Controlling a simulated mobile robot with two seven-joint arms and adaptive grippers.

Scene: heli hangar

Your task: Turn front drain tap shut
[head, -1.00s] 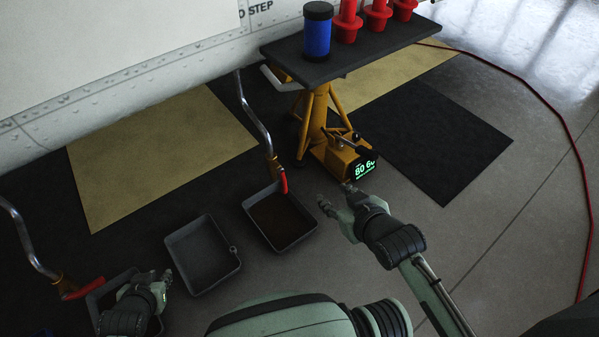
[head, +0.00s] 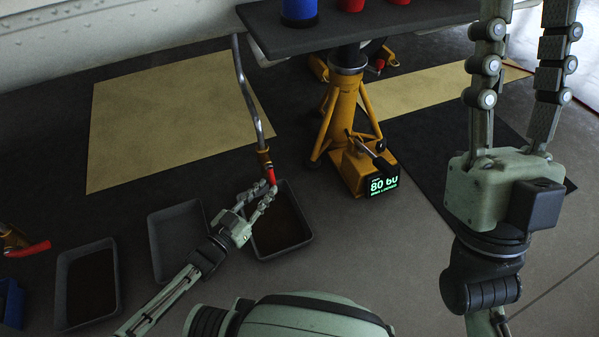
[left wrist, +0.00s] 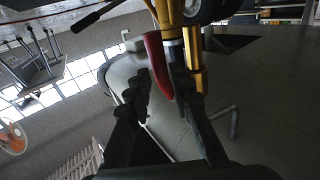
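The middle drain tap is a brass fitting (head: 263,158) with a red lever (head: 270,176) on the end of a bent metal pipe (head: 248,95). The lever points down over a tray with dark liquid (head: 280,232). My left gripper (head: 259,193) is at this lever. In the left wrist view the red lever (left wrist: 157,62) lies between the spread fingers, with a gap on at least one side; contact is unclear. A second tap with a red lever (head: 30,249) is at the far left. My right gripper (head: 526,45) is open, empty and raised at the right, fingers up.
A grey tray (head: 165,255) stands left of the liquid tray, and another dark tray (head: 72,300) is further left. A yellow jack stand (head: 343,110) with a green-lit display (head: 383,185) stands right of the tap, under a dark tabletop (head: 370,35). Floor at lower middle right is clear.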

